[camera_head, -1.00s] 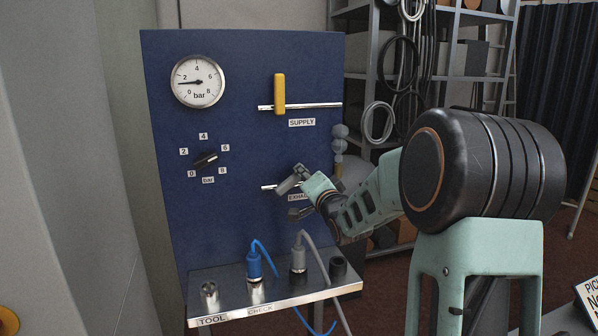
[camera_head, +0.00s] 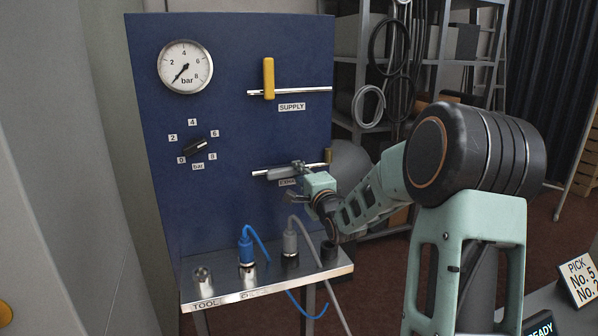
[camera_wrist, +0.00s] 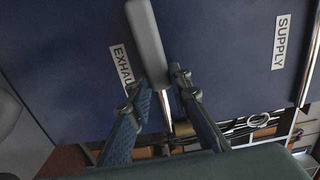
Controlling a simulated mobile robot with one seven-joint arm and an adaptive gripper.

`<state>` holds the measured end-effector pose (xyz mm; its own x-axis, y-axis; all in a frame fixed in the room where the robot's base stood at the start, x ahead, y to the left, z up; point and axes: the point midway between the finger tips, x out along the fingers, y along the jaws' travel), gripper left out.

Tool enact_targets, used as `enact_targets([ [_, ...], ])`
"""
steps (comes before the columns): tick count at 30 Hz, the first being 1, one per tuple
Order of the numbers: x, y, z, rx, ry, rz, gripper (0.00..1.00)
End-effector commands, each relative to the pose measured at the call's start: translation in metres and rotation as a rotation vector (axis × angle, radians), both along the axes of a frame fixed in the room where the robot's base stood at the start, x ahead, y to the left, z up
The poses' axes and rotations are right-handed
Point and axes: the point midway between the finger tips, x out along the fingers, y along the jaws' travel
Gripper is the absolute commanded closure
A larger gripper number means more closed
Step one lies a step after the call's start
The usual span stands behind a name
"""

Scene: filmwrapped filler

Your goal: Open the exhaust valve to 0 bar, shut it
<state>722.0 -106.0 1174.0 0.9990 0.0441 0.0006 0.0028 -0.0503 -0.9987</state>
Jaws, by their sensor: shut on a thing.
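The exhaust valve's grey lever (camera_head: 283,173) lies nearly along its horizontal pipe on the blue panel. In the wrist view the lever (camera_wrist: 147,40) runs between my fingers, in line with the pipe. My gripper (camera_head: 300,172) is shut on the lever; it also shows in the wrist view (camera_wrist: 155,84). The EXHAUST label (camera_wrist: 121,66) is partly hidden by a finger in the wrist view. The pressure gauge (camera_head: 185,67) at the panel's upper left has its needle pointing down-left, close to 0.
The yellow supply lever (camera_head: 268,78) stands upright across its pipe. A black regulator knob (camera_head: 195,147) sits left of the exhaust valve. Below, a metal shelf (camera_head: 220,297) carries blue and grey hose couplings. A storage rack (camera_head: 345,70) stands behind at right.

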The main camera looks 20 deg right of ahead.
Motion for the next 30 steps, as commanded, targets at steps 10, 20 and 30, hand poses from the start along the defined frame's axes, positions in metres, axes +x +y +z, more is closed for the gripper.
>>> enact_targets([
  [10,0.0,0.0,0.001,0.005,-0.003,-0.001,1.0],
  [20,0.0,0.0,0.0,0.004,-0.001,0.0,0.64],
  [30,-0.014,-0.001,0.0,0.003,0.001,-0.001,0.64],
])
